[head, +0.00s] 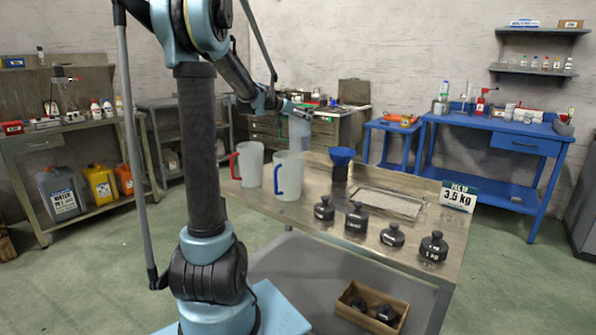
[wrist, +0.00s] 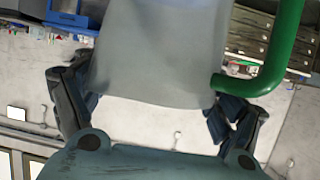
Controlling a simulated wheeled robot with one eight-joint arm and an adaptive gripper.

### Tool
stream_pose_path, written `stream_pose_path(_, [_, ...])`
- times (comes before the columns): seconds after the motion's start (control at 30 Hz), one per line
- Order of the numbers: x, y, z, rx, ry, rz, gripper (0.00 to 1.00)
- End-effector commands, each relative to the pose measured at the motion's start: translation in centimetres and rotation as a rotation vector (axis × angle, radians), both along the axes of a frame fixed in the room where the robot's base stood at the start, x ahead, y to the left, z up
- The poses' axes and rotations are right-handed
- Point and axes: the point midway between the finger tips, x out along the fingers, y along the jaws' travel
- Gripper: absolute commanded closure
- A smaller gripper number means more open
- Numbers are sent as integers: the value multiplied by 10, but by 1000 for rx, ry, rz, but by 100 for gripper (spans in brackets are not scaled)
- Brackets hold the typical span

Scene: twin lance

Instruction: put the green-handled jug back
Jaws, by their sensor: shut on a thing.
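The green-handled jug is a pale translucent jug whose body (wrist: 160,55) fills the middle of the wrist view, with its green handle (wrist: 278,55) on the right. My gripper (wrist: 152,108) is shut on the jug's body, a finger at each side. In the head view the held jug (head: 299,132) hangs in the air beyond the steel table's far side, and its handle cannot be made out. My gripper (head: 290,106) is at its upper part, small and partly hidden.
A red-handled jug (head: 251,163) and a blue-handled jug (head: 290,178) stand on the steel table (head: 320,212). A wooden crate (head: 371,308) sits below.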

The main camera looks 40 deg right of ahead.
Motion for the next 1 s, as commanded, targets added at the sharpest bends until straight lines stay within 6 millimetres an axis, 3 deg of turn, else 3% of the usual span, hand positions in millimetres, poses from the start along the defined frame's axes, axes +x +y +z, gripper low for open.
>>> stream_pose_path(0.33, [-1, -1, -48, 0, -1, -1, 81])
stream_pose_path(0.57, [-1, 0, -64, 0, -1, -1, 81])
stream_pose_path(0.83, [0, 0, -96, 0, 0, 0, 81])
stream_pose_path(1.0, [-1, 0, -102, 0, 0, 0, 81])
